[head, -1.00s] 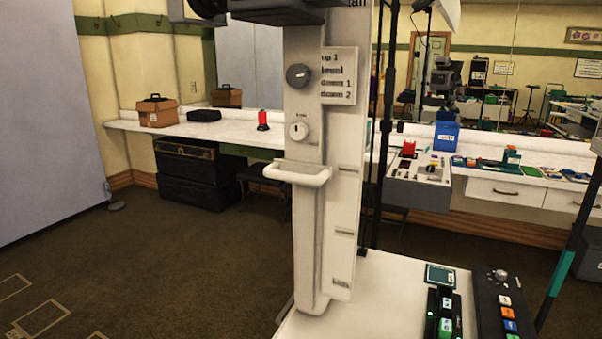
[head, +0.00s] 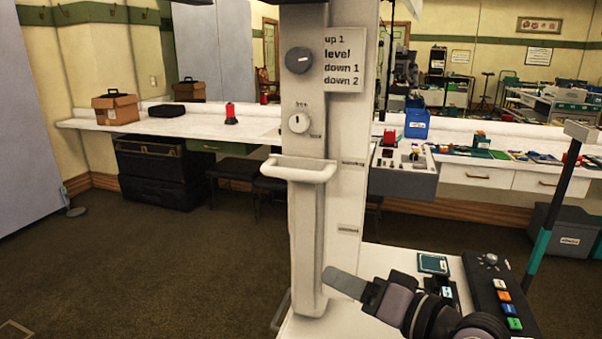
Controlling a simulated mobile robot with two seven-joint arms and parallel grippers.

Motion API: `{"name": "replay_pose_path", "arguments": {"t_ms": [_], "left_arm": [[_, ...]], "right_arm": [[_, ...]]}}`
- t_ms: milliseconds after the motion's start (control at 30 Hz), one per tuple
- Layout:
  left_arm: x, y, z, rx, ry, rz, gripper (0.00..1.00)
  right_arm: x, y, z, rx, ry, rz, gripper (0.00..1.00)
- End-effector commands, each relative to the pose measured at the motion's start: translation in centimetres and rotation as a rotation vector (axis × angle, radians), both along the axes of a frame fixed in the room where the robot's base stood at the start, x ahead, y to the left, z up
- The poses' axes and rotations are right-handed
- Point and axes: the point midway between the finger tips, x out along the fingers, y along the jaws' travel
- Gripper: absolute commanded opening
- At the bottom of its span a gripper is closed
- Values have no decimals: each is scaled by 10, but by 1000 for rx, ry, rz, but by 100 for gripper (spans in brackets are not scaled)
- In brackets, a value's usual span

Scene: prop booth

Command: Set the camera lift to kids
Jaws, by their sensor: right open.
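The camera lift is a pale upright column (head: 310,228) in the middle of the head view. A white handle bar (head: 300,172) sticks out of its front. A strip with small marks runs down its right side; the upper mark (head: 352,163) and the lower mark (head: 348,229) are too small to read surely. Above the handle are a keyed lock (head: 299,123) and a dark round knob (head: 298,60) beside a plate (head: 343,60) reading up 1, level, down 1, down 2. My right gripper (head: 345,283) is open, low by the column's foot and below the handle. My left gripper is out of view.
A white table (head: 380,258) at the column's foot carries a button panel (head: 496,290) and a small green-screened device (head: 433,263). A grey control box (head: 403,172) stands behind, right of the column. A dark stand pole (head: 560,200) rises at right. Carpet at left is clear.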

Motion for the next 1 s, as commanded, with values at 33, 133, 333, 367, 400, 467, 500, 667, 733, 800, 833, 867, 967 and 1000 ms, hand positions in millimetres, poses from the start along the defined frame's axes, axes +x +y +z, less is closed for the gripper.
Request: {"name": "replay_pose_path", "arguments": {"t_ms": [33, 133, 333, 367, 400, 467, 500, 667, 733, 800, 833, 867, 967, 1000], "left_arm": [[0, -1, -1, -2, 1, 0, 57], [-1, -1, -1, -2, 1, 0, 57], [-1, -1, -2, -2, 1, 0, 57], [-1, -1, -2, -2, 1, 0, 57], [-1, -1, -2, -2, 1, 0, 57], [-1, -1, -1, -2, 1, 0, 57], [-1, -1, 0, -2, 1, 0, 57], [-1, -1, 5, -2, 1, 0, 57], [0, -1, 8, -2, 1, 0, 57], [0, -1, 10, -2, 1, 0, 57], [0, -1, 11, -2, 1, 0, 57], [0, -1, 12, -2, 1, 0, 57], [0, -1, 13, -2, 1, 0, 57], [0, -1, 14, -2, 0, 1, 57]], "right_arm": [[9, 4, 26, 62, -23, 19, 43], [20, 9, 70, 186, -39, 63, 43], [28, 13, 125, 337, -44, 120, 43], [29, 13, 129, 348, -45, 125, 43], [29, 13, 134, 361, -44, 129, 43], [30, 14, 138, 373, -43, 134, 43], [31, 15, 140, 377, -43, 135, 43], [42, 30, 146, 378, -42, 137, 43], [48, 39, 148, 377, -42, 136, 43], [54, 47, 150, 378, -42, 137, 43], [56, 50, 151, 377, -43, 137, 43], [59, 54, 151, 376, -43, 136, 43], [65, 61, 153, 375, -43, 135, 43], [67, 64, 153, 375, -43, 135, 43]]}}
